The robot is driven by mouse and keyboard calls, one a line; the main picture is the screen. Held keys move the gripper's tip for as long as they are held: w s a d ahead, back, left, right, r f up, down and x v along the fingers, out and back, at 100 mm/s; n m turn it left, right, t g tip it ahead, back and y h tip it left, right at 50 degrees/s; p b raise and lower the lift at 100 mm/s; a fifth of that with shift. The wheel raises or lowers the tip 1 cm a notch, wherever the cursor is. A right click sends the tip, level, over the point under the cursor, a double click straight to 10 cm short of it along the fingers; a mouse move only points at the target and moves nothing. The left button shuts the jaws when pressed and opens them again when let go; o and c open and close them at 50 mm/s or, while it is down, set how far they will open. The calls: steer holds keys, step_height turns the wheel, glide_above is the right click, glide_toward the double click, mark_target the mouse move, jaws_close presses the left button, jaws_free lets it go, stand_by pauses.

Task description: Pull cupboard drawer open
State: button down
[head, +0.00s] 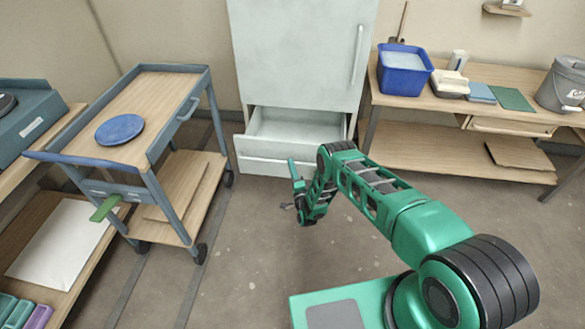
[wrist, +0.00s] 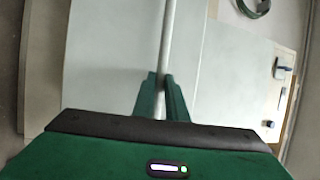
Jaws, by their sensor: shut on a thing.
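The pale cupboard (head: 295,50) stands against the back wall. Its low drawer (head: 290,148) is pulled out, and the inside shows empty in the head view. In the wrist view, my gripper (wrist: 162,88) has its green fingers on either side of a slim pale bar handle (wrist: 168,40) and is shut on it. The pale panel behind the bar fills much of that view. In the head view, my arm reaches low to the drawer front; the grip itself is too small to make out there.
A trolley (head: 150,85) with a blue plate (head: 120,129) stands to the left. A workbench (head: 440,103) at right holds a blue tub (head: 404,70) and a grey bucket (head: 563,86). The floor (head: 245,250) before the cupboard is clear apart from my arm.

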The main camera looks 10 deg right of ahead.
steer(key=shift+s+d+f, duration=0.15)
steer(key=shift+s+f, duration=0.05)
steer(key=shift+f, duration=0.1)
steer(key=c, duration=1.8)
jaws_free()
steer(key=shift+o, duration=0.2)
steer(key=shift+w+r, duration=0.1)
steer(key=shift+w, duration=0.05)
steer(key=a+v, duration=0.1)
steer(key=v, duration=0.9)
steer(key=shift+s+d, duration=0.4)
steer(key=shift+d, duration=0.05)
steer(key=shift+s, duration=0.1)
